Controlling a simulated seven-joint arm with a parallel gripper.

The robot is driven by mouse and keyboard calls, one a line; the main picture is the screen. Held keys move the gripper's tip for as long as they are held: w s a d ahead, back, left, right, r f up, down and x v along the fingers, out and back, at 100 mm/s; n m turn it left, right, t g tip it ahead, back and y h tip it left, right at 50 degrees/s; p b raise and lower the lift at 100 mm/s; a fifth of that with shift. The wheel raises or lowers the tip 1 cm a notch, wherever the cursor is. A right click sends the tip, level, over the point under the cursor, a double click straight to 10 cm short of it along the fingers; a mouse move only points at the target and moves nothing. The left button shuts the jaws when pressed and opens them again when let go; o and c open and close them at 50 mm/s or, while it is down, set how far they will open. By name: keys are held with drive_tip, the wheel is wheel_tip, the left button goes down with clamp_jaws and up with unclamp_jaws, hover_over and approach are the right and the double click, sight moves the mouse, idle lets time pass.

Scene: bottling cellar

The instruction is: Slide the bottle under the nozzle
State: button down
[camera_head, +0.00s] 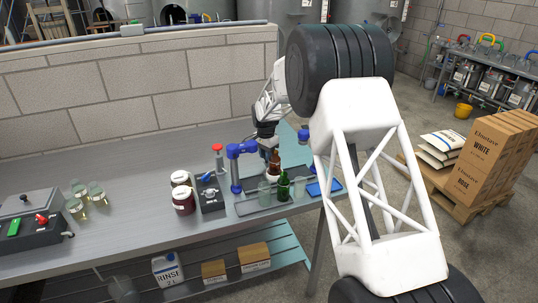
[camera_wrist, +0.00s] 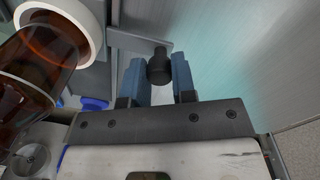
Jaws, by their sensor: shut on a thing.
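The brown bottle (camera_head: 275,158) stands on the bench, with a white ring (camera_head: 273,174) around its lower part. In the wrist view the brown bottle (camera_wrist: 38,60) is at the left, and a grey plate (camera_wrist: 140,42) runs from near its white ring to a black knob (camera_wrist: 158,66). My gripper (camera_wrist: 158,82) has its blue fingers on either side of this knob, shut on it. In the head view my gripper is largely hidden behind the bottle. A blue post with an arm (camera_head: 236,165), apparently the nozzle stand, is left of the bottle. The nozzle tip is not clear.
A green bottle (camera_head: 284,187) and a clear bottle (camera_head: 264,190) stand in front of the brown one. A blue tray (camera_head: 323,188) is at the right. Dark jars with white lids (camera_head: 183,198) and a switch box (camera_head: 210,193) are left of the post. A block wall is behind.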

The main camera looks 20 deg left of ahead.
drive_tip(key=s+a, duration=0.6)
drive_tip(key=shift+s+a, duration=0.2)
drive_tip(key=shift+a, duration=0.05)
drive_tip(key=c, duration=1.2)
unclamp_jaws()
drive_tip(key=shift+s+a, duration=0.1)
drive_tip(key=shift+c, duration=0.2)
drive_tip(key=o, duration=0.3)
drive_tip(key=shift+r, duration=0.15)
drive_tip(key=shift+r, duration=3.8)
